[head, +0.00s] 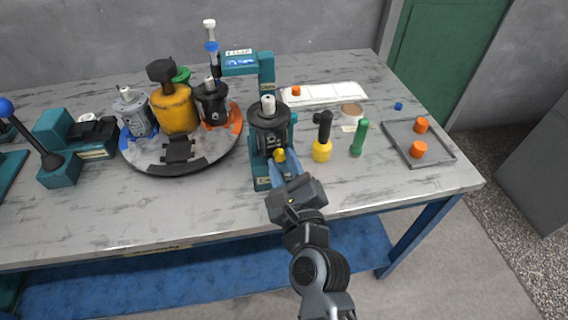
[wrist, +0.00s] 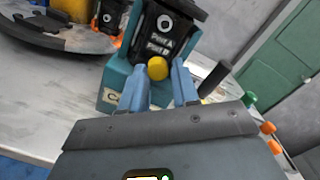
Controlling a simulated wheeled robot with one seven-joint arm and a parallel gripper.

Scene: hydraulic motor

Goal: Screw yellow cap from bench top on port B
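The yellow cap (head: 279,154) sits against the front of the dark motor (head: 268,128), which stands in a teal holder (head: 262,177) near the bench's front edge. In the wrist view the yellow cap (wrist: 157,68) is just below the "Port B" lettering on the motor (wrist: 166,30); the port behind it is hidden. My gripper (head: 285,168) reaches in from the front. Its two blue fingers (wrist: 161,80) are apart, one at each side of the cap, with a gap visible between them. I see no firm contact with the cap.
A black-and-yellow tool (head: 322,143) and a green cylinder (head: 358,139) stand to the right. A grey tray (head: 440,157) holds orange caps. A round turntable (head: 213,160) with several motors is at left. The bench front (head: 215,208) is clear.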

